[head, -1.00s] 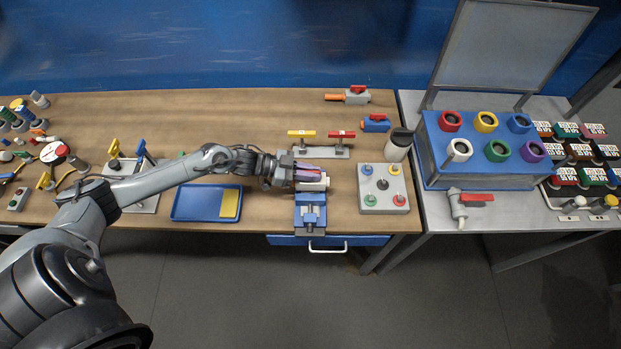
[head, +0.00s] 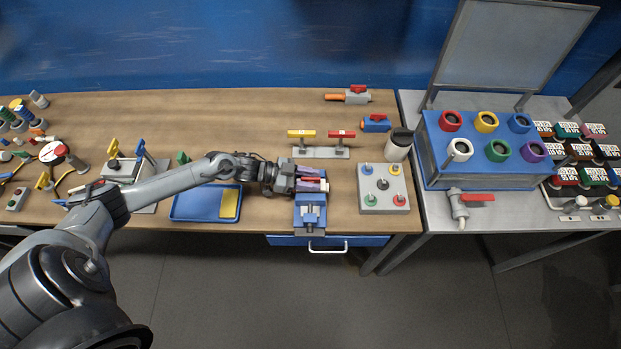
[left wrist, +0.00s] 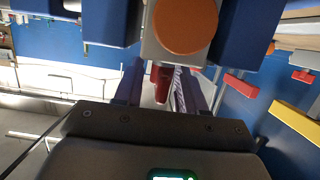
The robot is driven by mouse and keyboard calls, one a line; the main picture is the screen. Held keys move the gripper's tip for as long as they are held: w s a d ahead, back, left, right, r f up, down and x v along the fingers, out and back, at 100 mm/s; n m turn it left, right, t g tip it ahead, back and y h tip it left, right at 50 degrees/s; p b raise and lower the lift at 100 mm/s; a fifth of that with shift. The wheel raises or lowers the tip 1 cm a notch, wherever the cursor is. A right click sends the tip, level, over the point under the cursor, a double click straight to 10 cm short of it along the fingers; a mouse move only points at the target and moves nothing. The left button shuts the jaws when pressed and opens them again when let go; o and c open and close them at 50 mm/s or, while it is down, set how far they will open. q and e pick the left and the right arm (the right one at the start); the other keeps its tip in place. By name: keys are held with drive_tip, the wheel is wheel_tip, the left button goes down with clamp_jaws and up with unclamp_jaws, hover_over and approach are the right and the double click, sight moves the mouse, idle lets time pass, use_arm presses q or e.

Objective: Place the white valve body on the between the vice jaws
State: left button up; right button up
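The blue vice (head: 311,212) stands at the front edge of the wooden bench in the head view. My left gripper (head: 318,185) is at its back end, with fingers pointing right. In the left wrist view, a pale block with an orange round end (left wrist: 185,25), which looks like the valve body, sits between two blue blocks that look like the vice jaws (left wrist: 245,30). A red part (left wrist: 161,82) shows between my fingers below it. Whether the fingers press on it is unclear. The valve body is mostly hidden in the head view. My right gripper is out of view.
A blue tray (head: 190,215) with a yellow block lies left of the vice. A grey plate (head: 371,203) with coloured studs is on the right. A rack with yellow and red handles (head: 320,152) stands close behind. Another grey valve (head: 356,95) lies at the back.

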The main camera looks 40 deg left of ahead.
use_arm(q)
drive_tip(key=shift+r, duration=0.15)
drive_tip(key=p+v, duration=0.1)
drive_tip(key=v, duration=1.1)
idle(0.5)
